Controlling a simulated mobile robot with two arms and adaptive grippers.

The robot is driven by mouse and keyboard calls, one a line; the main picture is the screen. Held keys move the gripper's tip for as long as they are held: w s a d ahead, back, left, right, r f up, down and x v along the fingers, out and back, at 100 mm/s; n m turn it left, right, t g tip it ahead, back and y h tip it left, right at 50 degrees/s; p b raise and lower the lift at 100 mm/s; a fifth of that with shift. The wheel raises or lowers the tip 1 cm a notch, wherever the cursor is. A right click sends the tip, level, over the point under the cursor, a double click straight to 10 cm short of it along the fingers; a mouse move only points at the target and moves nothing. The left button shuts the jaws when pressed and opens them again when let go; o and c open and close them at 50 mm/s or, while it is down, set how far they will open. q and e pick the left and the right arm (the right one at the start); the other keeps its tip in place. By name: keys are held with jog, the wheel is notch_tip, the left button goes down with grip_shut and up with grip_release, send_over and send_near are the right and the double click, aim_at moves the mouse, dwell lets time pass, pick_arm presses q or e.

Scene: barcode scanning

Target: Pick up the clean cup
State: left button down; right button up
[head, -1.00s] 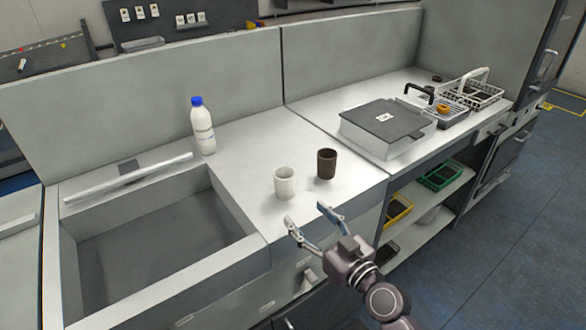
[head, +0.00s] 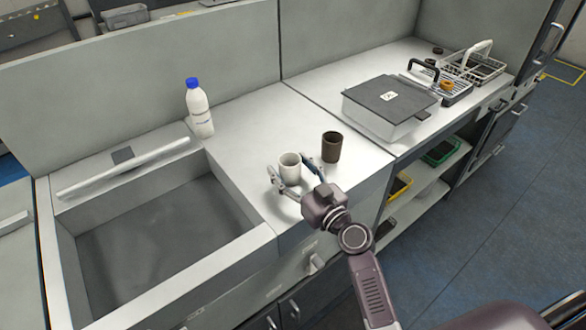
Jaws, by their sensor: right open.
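A white cup (head: 290,167) stands upright on the counter, to the right of the sink. A dark brown cup (head: 331,147) stands upright a little to its right. My right gripper (head: 290,173) is open, with one finger at the left of the white cup and the other at its right, between the two cups. Whether the fingers touch the white cup cannot be told. The gripper hides the lower part of the white cup in part. My left gripper is not in view.
A sink (head: 165,235) lies to the left. A white bottle with a blue cap (head: 199,112) stands behind it. A grey-lidded box (head: 390,105) and wire baskets (head: 474,68) sit at the right. Counter (head: 245,125) behind the cups is clear.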

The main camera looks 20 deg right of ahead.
jog(key=shift+w, duration=0.15)
jog(key=c, duration=0.8)
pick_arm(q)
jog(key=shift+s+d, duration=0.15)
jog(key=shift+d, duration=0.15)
pick_arm(e)
jog(key=c, duration=0.5)
